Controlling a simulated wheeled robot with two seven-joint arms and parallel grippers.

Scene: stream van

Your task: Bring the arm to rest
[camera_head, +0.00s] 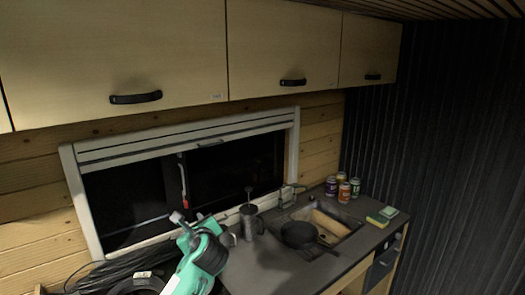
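My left arm comes up from the bottom edge as a teal and black shape. My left gripper (179,217) appears as a small grey part at its upper end, in front of the window's lower edge. My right gripper is not in view.
The dark worktop (265,266) holds a grey pot (249,222), a black pan (299,235) by the sink (340,226), several small cans (343,191) and a sponge (388,212). Black cables (115,275) lie at lower left. Wooden cabinets (284,45) overhang the window (130,200).

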